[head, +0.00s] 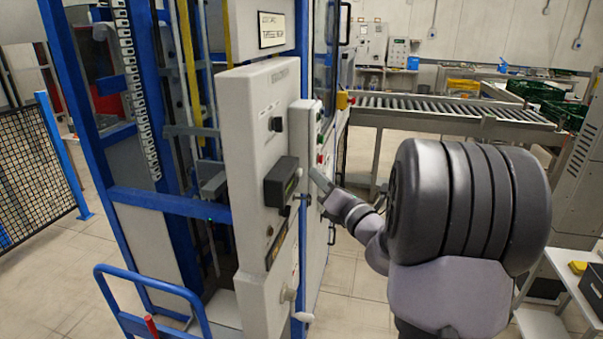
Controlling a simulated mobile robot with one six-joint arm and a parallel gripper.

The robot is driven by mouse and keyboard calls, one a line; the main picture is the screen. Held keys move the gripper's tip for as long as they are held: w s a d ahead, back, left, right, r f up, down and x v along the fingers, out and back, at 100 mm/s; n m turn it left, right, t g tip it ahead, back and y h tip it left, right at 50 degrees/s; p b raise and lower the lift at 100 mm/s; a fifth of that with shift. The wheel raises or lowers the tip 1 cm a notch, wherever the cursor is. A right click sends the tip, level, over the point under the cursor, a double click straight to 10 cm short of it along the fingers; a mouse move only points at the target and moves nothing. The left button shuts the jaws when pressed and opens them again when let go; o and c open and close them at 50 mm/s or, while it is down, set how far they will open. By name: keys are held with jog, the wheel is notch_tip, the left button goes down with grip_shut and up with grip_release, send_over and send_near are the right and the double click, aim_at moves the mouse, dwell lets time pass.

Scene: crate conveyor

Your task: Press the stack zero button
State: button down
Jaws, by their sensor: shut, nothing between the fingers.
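A pale control box (302,125) is fixed on the machine's front, seen at a steep angle. Small green and red buttons (320,158) show on its right-hand face, near the edge. Their labels cannot be read, so I cannot tell which one is the stack zero button. My gripper (320,180) is shut and empty, just right of the box and a little below the red button. It points up and left toward the panel face. I cannot tell whether its tip touches the panel. My arm's thick dark links fill the right middle.
A tall pale cabinet (250,110) with a dark protruding box (283,182) stands left of the panel. A blue frame (170,202) and blue rail (150,285) are farther left. A roller conveyor (440,107) runs behind my arm. A table (575,285) stands at lower right.

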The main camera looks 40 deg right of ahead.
jog(key=shift+a, duration=0.1)
jog(key=shift+w+a, duration=0.2)
jog(key=shift+w, duration=0.15)
jog(key=shift+w+a+p, duration=0.25)
jog(key=shift+w+p, duration=0.05)
jog(key=shift+p, duration=0.05)
dwell(0.9)
jog(key=shift+s+d, duration=0.5)
jog(key=shift+s, duration=0.1)
jog(key=s+d, duration=0.3)
jog(key=s, duration=0.1)
jog(key=shift+d, duration=0.15)
dwell(0.4)
jog(key=shift+f, duration=0.1)
dwell(0.6)
